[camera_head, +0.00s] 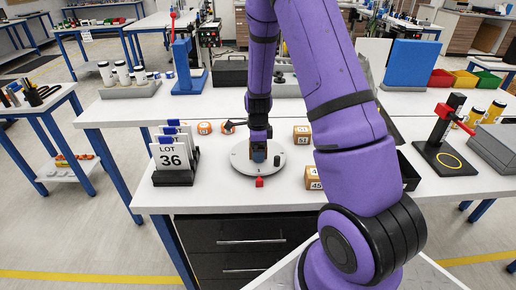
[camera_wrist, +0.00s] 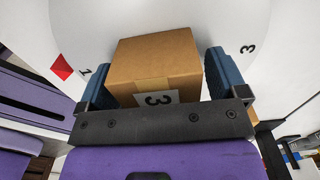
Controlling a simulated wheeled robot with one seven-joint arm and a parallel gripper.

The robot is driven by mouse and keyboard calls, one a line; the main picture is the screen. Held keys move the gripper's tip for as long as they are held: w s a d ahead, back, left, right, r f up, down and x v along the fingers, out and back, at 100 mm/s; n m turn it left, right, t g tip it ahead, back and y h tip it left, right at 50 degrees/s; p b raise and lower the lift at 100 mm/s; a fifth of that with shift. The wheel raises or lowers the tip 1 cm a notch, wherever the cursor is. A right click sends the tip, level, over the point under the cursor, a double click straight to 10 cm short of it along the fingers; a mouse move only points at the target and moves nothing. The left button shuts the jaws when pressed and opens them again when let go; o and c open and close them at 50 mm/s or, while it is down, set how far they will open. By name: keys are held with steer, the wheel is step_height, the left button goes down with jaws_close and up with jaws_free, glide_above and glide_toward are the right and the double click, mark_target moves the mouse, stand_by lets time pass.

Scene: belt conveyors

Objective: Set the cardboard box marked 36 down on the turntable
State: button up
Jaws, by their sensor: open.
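The cardboard box (camera_wrist: 155,58) is brown with a pale tape strip and a white label. Only a "3" shows on the label; the rest is cut off by my gripper. The box sits on the white round turntable (camera_wrist: 205,25), which bears numbers near its rim; the turntable also shows in the head view (camera_head: 240,164). My gripper (camera_wrist: 158,68) is open, with one blue-padded finger on each side of the box. A gap shows beside the right finger; contact at the left is unclear. In the head view my gripper (camera_head: 259,156) is low over the turntable and hides the box.
A card reading "LOT 36" (camera_head: 173,157) stands in a black holder left of the turntable. A red marker (camera_head: 259,182) lies at its front edge. Small boxes (camera_head: 301,134) (camera_head: 314,179) are to the right. Orange tape rolls (camera_head: 205,128) are behind left.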

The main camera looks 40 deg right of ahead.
steer(key=shift+r, duration=0.1)
step_height(320, 180, up, 10)
steer(key=shift+r, duration=0.25)
steer(key=s+a+r+n+t, duration=0.1)
steer(key=s+a+r+n, duration=0.4)
steer(key=r, duration=0.4)
steer(key=s+a+r+n+t, duration=0.25)
steer(key=s+r+n, duration=0.25)
steer(key=r+n, duration=0.3)
steer(key=s+a+r+n+t, duration=0.1)
steer(key=s+a+r+n, duration=0.1)
steer(key=s+r+n, duration=0.2)
steer(key=s+a+r+n, duration=0.3)
steer(key=s+n, duration=0.4)
steer(key=s, duration=0.5)
steer(key=shift+s+a+r+n+t, duration=0.3)
steer(key=shift+a+r+n+t, duration=0.1)
steer(key=shift+r, duration=0.1)
